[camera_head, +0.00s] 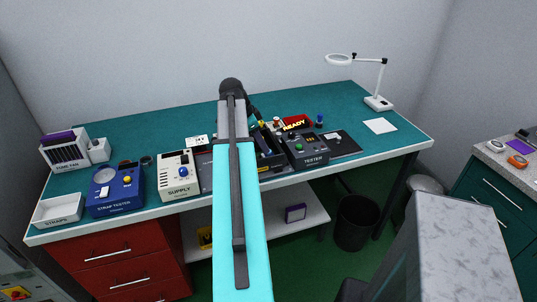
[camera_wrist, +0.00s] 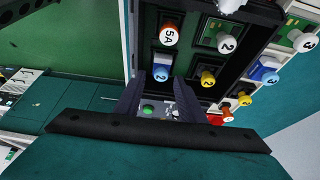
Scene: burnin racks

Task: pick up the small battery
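My gripper (camera_wrist: 158,80) shows in the wrist view as two dark fingers standing apart, with nothing visibly held between them. A grey panel with a green button shows through the gap. A blue-and-white round-ended piece marked 2 (camera_wrist: 162,67) lies just beyond the fingertips, in a dark rack (camera_wrist: 187,62). I cannot tell which thing is the small battery. In the head view my arm hides part of the bench, and the fingers cannot be made out clearly.
The teal bench (camera_head: 290,100) carries a supply box (camera_head: 178,175), a strap tester (camera_head: 115,190), a tester (camera_head: 308,150), a red READY box (camera_head: 297,122) and a magnifier lamp (camera_head: 378,102). The back of the bench is mostly clear. A dark bin (camera_head: 356,222) stands below.

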